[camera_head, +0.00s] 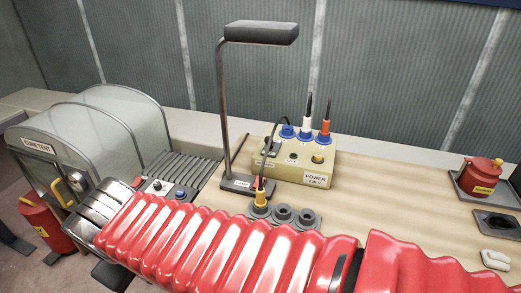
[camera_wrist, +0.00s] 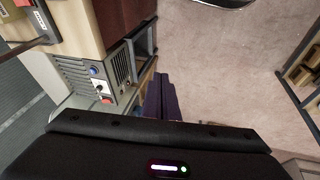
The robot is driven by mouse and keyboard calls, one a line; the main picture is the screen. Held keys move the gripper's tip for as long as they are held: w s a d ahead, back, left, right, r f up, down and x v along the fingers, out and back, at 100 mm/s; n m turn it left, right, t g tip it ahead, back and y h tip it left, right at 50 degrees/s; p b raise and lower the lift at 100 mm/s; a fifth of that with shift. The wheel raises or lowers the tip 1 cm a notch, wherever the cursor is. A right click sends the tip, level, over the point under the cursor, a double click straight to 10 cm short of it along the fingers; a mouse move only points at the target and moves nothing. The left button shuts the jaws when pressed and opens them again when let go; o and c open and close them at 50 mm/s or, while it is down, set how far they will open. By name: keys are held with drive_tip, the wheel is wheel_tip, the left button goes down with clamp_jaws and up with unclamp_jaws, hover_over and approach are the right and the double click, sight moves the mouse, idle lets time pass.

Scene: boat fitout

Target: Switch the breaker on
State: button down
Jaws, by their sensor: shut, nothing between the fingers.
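A beige power box (camera_head: 318,165) labelled POWER stands on the bench in the head view, with several blue sockets and plugs on its top. A small dark block with a pale label (camera_head: 270,146) sits at its left end; I cannot tell whether it is the breaker or which way its switch stands. A grey slatted unit (camera_head: 195,166) to the left carries a red, a pale and a blue control; its panel also shows in the wrist view (camera_wrist: 98,84). My gripper (camera_wrist: 160,78) is shut and empty, right of that panel in the wrist view.
A black lamp (camera_head: 262,33) rises behind my red arm cover, which hides the bench front. A clear cure tent (camera_head: 110,120) and a red canister (camera_head: 40,222) are at left. A red can (camera_head: 482,175) sits in a tray at right. Pale floor (camera_wrist: 225,70) is open.

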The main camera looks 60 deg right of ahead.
drive_tip(key=w+d+f+n+g+h, duration=0.1)
drive_tip(key=d+n+h, duration=0.3)
drive_tip(key=d, duration=0.8)
drive_tip(key=w+d+f+n+g+h, duration=0.1)
drive_tip(key=d+f+n+g+h, duration=0.2)
drive_tip(key=d, duration=1)
drive_tip(key=w+d+f+n+g+h, duration=0.1)
drive_tip(key=d+n+h, duration=0.5)
drive_tip(key=d, duration=0.7)
drive_tip(key=shift+d+f+g+h, duration=0.25)
drive_tip(key=shift+f+g+h, duration=0.15)
drive_tip(key=shift+f, duration=0.4)
drive_tip(key=shift+d, duration=0.1)
approach(270, 144)
drive_tip(key=f, duration=0.1)
drive_tip(key=w+d+f, duration=0.1)
drive_tip(key=d+f, duration=0.1)
drive_tip(key=f, duration=0.1)
drive_tip(key=shift+w+d+f, duration=0.1)
drive_tip(key=shift+w+d, duration=0.1)
drive_tip(key=shift+w, duration=0.1)
drive_tip(key=d+r, duration=0.1)
drive_tip(key=s+d+r, duration=0.1)
drive_tip(key=d, duration=0.1)
drive_tip(key=shift+d+r, duration=0.1)
drive_tip(key=shift+r, duration=0.1)
